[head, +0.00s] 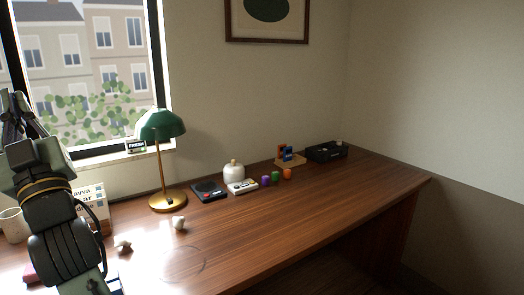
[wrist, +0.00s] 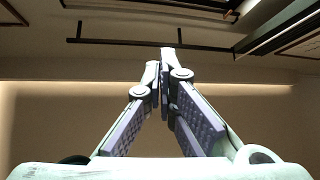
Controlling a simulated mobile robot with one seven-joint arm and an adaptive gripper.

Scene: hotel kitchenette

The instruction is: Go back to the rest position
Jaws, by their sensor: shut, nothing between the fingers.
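My gripper shows in the wrist view (wrist: 166,55) with its two fingers together at the tips and nothing between them. The wrist view looks at a bare wall and the ceiling area, away from the desk. In the head view my arm rises at the far left, over the left end of the desk. The gripper end (head: 14,105) is at the upper left, in front of the window, partly cut off by the frame edge.
The wooden desk (head: 290,215) holds a green lamp (head: 162,125), a white jar (head: 234,173), a black scale-like device (head: 208,191), small coloured items (head: 276,178), a black tray (head: 326,152) and a mug (head: 13,226). A small white object (head: 179,223) lies before the lamp. The desk's right front is clear.

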